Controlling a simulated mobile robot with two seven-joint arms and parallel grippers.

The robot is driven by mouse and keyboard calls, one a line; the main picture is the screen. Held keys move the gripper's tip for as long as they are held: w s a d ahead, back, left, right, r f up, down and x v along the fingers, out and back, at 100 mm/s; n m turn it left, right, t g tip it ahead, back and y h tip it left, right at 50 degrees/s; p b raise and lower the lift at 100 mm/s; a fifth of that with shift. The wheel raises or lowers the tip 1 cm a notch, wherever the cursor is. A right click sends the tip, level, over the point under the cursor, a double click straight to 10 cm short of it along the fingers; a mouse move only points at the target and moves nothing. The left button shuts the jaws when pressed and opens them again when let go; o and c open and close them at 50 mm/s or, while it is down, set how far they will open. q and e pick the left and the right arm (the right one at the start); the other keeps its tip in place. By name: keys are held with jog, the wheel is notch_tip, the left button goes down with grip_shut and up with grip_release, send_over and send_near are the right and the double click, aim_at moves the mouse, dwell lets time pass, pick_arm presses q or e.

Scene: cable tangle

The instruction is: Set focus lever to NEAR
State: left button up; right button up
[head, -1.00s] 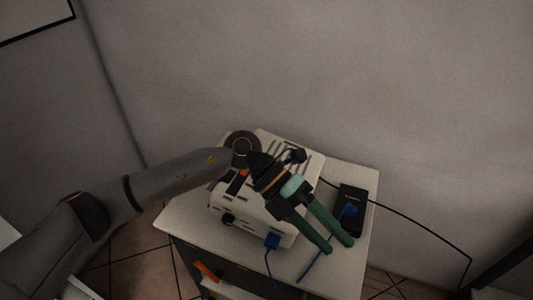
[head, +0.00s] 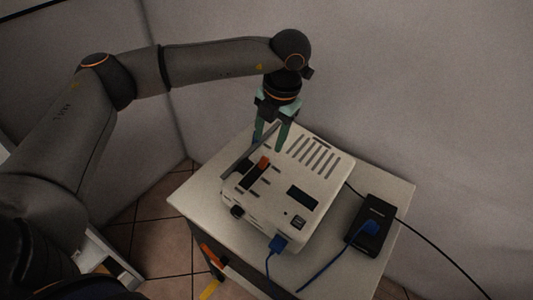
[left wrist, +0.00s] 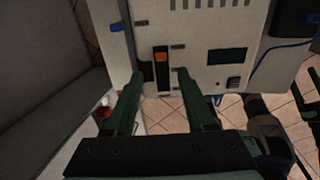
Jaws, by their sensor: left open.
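The white box-shaped device (head: 310,222) stands on the small table. Its orange focus lever (head: 263,162) sits at the far end of a dark slot in the top face. The lever also shows in the left wrist view (left wrist: 160,57), at the upper end of its slot. Small labels beside the slot are too small to read. My left gripper (head: 269,148) points down above the device's far left part, its green fingers apart and empty. In the left wrist view the lever lies between and just beyond the fingertips (left wrist: 159,73). I cannot tell how high they are.
A black box (head: 371,226) with a blue plug lies on the table (head: 393,203) right of the device. A blue plug (head: 279,243) and cable are at the device's front. A black cable runs off right. The wall is close behind.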

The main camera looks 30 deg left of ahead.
aim_at(265, 158)
pick_arm(q)
jog(key=f, duration=0.2)
jog(key=a+f, duration=0.1)
jog(key=f, duration=0.2)
jog(key=f+p, duration=0.1)
jog(key=f, duration=0.2)
jog(key=shift+w+a, duration=0.15)
jog(key=shift+c, duration=0.2)
jog(key=shift+r, duration=0.1)
grip_shut()
dwell(0.8)
